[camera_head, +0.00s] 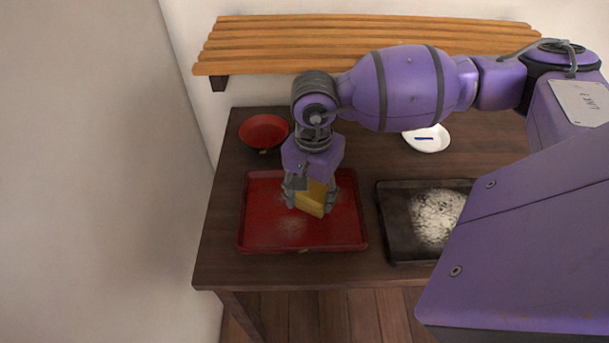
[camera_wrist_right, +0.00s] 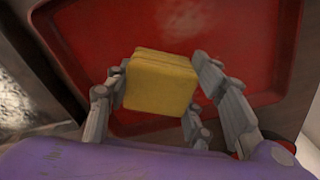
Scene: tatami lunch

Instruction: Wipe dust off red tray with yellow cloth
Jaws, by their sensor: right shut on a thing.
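My right gripper (camera_head: 310,196) is over the middle of the tray, shut on the yellow cloth (camera_head: 312,203), a folded block. In the right wrist view the cloth (camera_wrist_right: 160,82) sits between the fingers (camera_wrist_right: 165,95) with the red tray (camera_wrist_right: 240,35) behind it. I cannot tell whether the cloth touches the tray. My left gripper is not in view.
A red bowl (camera_head: 263,131) stands behind the tray. A black tray (camera_head: 398,231) with a white powdery patch is to the right, partly hidden by my arm. A white dish (camera_head: 427,139) stands at the back right. A slatted wooden shelf (camera_head: 260,47) runs along the wall.

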